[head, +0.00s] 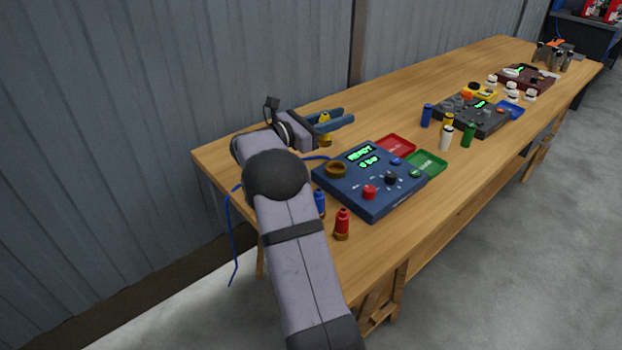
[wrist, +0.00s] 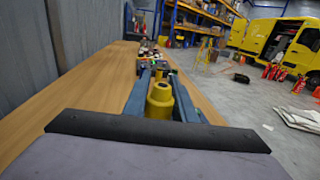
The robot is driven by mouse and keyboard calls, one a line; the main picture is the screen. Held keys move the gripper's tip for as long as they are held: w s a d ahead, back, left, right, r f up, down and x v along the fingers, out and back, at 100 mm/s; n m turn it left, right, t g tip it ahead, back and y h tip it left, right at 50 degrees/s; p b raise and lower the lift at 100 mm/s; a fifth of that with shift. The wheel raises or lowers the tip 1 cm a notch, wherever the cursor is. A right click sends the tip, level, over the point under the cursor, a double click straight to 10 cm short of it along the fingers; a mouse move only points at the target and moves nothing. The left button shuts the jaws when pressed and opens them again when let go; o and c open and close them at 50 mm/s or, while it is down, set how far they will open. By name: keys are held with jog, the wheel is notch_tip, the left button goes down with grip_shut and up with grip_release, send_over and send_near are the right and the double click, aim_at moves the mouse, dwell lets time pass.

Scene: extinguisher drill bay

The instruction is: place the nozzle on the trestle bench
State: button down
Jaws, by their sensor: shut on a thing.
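My gripper (head: 338,119) reaches over the near left part of the wooden trestle bench (head: 375,103). Its blue fingers are shut on a yellow nozzle (head: 325,132) with a brass-coloured foot. The nozzle is upright, low over the bench top; I cannot tell whether its foot touches the wood. In the wrist view the yellow nozzle (wrist: 160,98) sits between the two fingers (wrist: 160,88). A blue nozzle (head: 320,202) and a red nozzle (head: 342,224) stand on the bench near its front, the blue one partly hidden by my arm.
A blue control box (head: 370,205) with a lit display, a red tray (head: 396,146) and a green tray (head: 428,162) lie right of the gripper. A dark box (head: 470,120) and several small bottles stand farther along. A corrugated wall runs behind. Bare wood lies behind the gripper.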

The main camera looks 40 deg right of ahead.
jog(key=w+a+f+n+t+b, duration=0.1)
jog(key=w+a+f+t+b, duration=0.25)
jog(key=a, duration=0.55)
jog(key=s+m+g, duration=0.2)
jog(key=s+g, duration=0.2)
jog(key=shift+a+f+b, duration=0.15)
jog(key=shift+f, duration=2.25)
jog(key=shift+a+f+b, duration=0.15)
jog(key=shift+f, duration=2.25)
jog(key=shift+w+f, duration=0.1)
jog(key=shift+f, duration=0.05)
jog(key=c, duration=1.5)
grip_release()
jog(key=shift+o, duration=0.2)
jog(key=shift+a, duration=0.15)
jog(key=a, duration=0.3)
jog(key=w+a, duration=0.1)
jog(key=a, duration=0.3)
jog(key=w+a, duration=0.1)
jog(key=a, duration=0.3)
jog(key=shift+w+a+b, duration=0.15)
jog(key=shift+a+b, duration=0.1)
jog(key=shift+b, duration=0.1)
